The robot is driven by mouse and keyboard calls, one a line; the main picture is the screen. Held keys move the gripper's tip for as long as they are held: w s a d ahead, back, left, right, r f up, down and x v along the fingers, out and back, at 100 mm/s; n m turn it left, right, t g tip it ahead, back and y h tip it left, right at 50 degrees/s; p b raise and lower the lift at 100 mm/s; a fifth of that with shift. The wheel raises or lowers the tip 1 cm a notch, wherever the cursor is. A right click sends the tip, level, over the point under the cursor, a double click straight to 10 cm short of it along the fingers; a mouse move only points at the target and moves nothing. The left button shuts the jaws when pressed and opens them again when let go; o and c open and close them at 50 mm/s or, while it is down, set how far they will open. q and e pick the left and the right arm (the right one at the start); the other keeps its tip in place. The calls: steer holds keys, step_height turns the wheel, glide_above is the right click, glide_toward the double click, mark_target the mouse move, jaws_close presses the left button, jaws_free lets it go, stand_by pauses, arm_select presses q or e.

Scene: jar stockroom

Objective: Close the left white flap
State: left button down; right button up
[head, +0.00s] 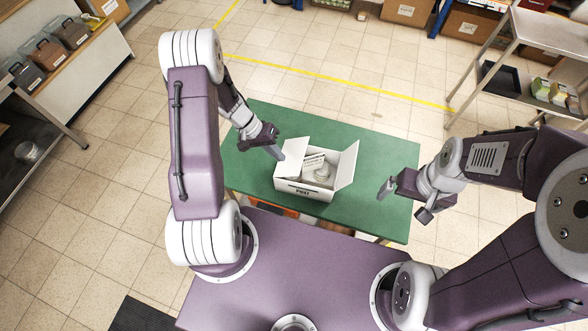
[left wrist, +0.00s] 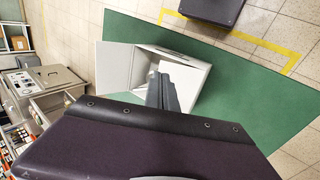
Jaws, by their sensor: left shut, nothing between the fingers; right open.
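A small open white box (head: 318,196) stands on the green table. In the left wrist view this flap (left wrist: 190,76) is right of the box opening, partly hidden by my fingers. The right white flap (head: 347,166) also stands open; it shows at the left in the left wrist view (left wrist: 117,68). My left gripper (head: 278,154) is shut and empty, its tip at the outer side of the left flap; I cannot tell whether they touch. My right gripper (head: 384,190) is open and empty, right of the box.
A pale jar (head: 322,173) and a printed card (head: 313,160) are inside the box. The green table (head: 258,120) is otherwise clear around it. A metal shelf cart (head: 497,83) stands at the upper right, apart from the table.

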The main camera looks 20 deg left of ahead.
mark_target(298, 175)
arm_select(q)
steer(key=x, duration=1)
steer(key=shift+f, duration=0.25)
